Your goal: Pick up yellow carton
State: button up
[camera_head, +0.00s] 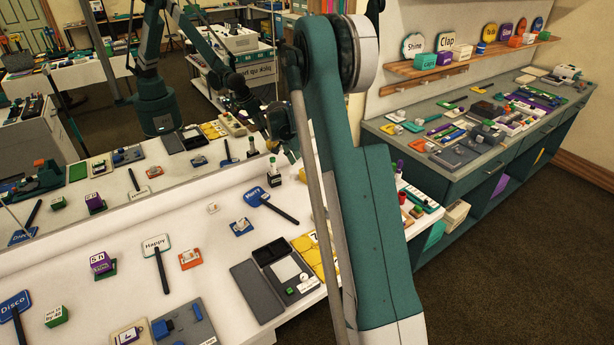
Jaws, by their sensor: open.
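I cannot make out a clear yellow carton in the head view. A flat yellow piece with markings (304,243) lies at the right end of the white table, partly hidden behind my arm; I cannot tell whether it is a carton.
The white table (130,270) carries paddle signs such as "Happy" (156,243) and "Merry" (256,194), small blocks and an open dark grey case (257,292). A mirror-like panel stands behind. A green counter (415,155) with many props is at right. Dark floor (540,240) is clear.

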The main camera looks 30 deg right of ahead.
aim_at(306, 170)
jog(key=shift+x, duration=1.3)
jog(key=shift+b+x, duration=0.7)
jog(key=shift+x, duration=1.9)
jog(key=shift+d+r, duration=0.1)
jog(key=shift+d, duration=0.05)
jog(key=shift+c, duration=0.2)
jog(key=c, duration=1)
